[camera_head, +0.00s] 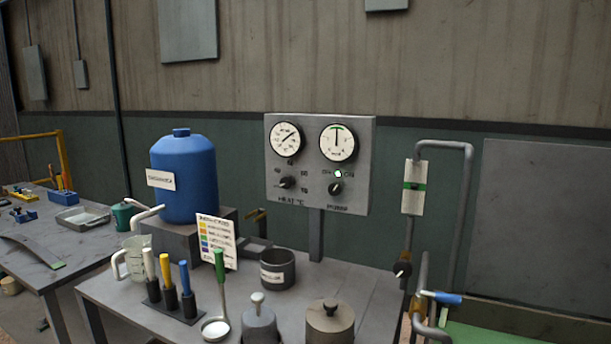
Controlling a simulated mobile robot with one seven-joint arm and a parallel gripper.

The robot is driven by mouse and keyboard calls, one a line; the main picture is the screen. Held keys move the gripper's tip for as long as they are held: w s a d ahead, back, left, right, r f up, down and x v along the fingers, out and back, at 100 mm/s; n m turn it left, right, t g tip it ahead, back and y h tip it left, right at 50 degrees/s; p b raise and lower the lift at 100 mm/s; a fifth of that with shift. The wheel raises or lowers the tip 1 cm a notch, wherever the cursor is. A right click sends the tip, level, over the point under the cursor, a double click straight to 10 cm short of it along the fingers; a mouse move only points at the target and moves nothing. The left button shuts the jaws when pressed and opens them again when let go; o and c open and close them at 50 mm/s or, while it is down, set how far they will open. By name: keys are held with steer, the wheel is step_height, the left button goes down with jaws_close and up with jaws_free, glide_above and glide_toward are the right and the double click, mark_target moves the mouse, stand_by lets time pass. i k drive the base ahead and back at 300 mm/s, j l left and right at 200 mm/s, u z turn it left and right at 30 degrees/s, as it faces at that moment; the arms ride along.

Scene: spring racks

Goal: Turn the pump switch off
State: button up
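The pump switch (335,188) is a dark round knob at the lower right of a grey control panel (357,200). The knob's pointer seems tilted toward the upper right. A second dark knob (287,183), labelled "HEAT", sits to its left. Two white dial gauges are above the knobs, a left gauge (287,139) and a right gauge (338,143). My gripper is not in view.
The panel stands on a post behind a grey table (350,276). Pipes (466,200) and a blue-handled valve (441,297) stand at the right.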

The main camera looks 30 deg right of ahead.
mark_target(335, 188)
steer(key=i+j, duration=0.1)
steer(key=i+j+z, duration=0.1)
steer(key=z, duration=0.2)
steer(key=i+j+z, duration=0.1)
steer(key=j+z, duration=0.2)
steer(key=l+z, duration=0.1)
steer(key=z, duration=0.95)
